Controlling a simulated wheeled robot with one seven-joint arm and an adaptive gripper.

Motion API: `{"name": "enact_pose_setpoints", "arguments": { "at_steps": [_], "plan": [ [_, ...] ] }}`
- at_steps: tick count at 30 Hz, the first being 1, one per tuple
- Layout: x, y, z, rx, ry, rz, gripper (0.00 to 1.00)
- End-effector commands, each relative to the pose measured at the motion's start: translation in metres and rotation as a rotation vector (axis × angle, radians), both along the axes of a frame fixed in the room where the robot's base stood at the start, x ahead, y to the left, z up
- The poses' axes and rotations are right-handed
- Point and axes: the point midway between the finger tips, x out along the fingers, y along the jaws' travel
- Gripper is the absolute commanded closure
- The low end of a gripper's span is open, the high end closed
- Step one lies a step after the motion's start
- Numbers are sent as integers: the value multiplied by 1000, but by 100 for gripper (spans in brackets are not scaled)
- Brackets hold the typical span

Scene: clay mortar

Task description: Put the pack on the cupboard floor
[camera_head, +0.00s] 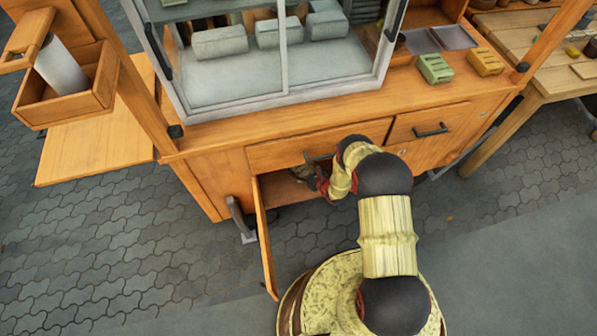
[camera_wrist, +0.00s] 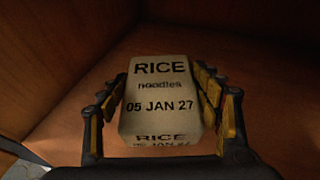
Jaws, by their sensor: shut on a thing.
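The pack (camera_wrist: 159,98) is a pale block labelled "RICE noodles 05 JAN 27", seen in the wrist view between the two fingers of my gripper (camera_wrist: 160,112). The gripper is shut on it. The cupboard (camera_head: 286,189) is the open wooden compartment under the counter, and its floor (camera_wrist: 258,125) shows around the pack in the wrist view. In the head view my gripper (camera_head: 307,174) reaches into the cupboard opening, and the pack is hard to make out there. I cannot tell whether the pack touches the floor.
The cupboard door (camera_head: 265,240) stands open on the left of the opening. A drawer front (camera_head: 320,146) is just above it. A green block (camera_head: 434,68) and a yellow block (camera_head: 485,61) lie on the counter. A glass case (camera_head: 270,60) stands at the back.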

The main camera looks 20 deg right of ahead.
Motion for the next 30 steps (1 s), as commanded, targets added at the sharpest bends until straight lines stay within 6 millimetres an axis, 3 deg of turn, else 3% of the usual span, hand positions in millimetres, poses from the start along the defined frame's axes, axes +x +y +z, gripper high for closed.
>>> {"name": "enact_pose_setpoints", "arguments": {
  "at_steps": [9,21,22,30],
  "plan": [
    [7,3,-38,0,-2,0,67],
    [6,3,-40,0,-2,0,67],
    [6,3,-40,0,-1,0,34],
    [6,3,-40,0,-1,0,19]
  ]
}}
